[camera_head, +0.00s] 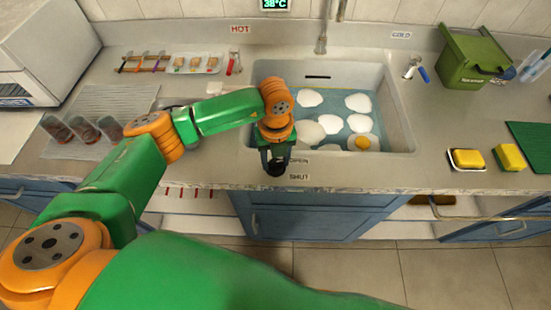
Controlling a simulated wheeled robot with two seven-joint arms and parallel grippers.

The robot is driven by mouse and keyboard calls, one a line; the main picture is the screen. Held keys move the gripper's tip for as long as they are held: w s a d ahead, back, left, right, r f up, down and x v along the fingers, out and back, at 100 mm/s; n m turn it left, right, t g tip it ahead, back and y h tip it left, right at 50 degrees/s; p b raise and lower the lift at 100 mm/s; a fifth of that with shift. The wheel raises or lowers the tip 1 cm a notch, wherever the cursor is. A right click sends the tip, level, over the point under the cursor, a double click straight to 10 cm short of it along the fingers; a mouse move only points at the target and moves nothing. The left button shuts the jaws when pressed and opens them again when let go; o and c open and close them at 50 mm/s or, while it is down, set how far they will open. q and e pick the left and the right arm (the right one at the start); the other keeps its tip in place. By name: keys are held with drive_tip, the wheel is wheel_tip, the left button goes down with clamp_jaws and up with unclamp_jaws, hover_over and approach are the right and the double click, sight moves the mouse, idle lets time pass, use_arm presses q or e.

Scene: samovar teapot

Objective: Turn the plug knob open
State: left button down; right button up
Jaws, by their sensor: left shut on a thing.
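My left gripper (275,163) points down at the front rim of the sink, beside the labels OPEN (299,161) and SHUT (299,177). It is shut on the plug knob, which is mostly hidden by the dark fingers, so I cannot tell which way the knob is turned. The sink (398,115) holds bluish water with several white dishes in it. One dish (363,142) has a yellow-orange patch. My right gripper is not in view.
A green bin (472,58) stands at the back right. The faucet (321,40) is behind the sink. Counter right of the sink is partly clear.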

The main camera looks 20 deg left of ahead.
sight(275, 161)
use_arm(q)
drive_tip(key=n, duration=0.6)
idle(0.6)
drive_tip(key=shift+c, duration=1.5)
unclamp_jaws()
drive_tip(key=shift+r, duration=0.15)
wheel_tip(275, 161, up, 6)
drive_tip(key=shift+f+b, duration=0.1)
drive_tip(key=shift+b, duration=0.6)
drive_tip(key=shift+r, duration=0.55)
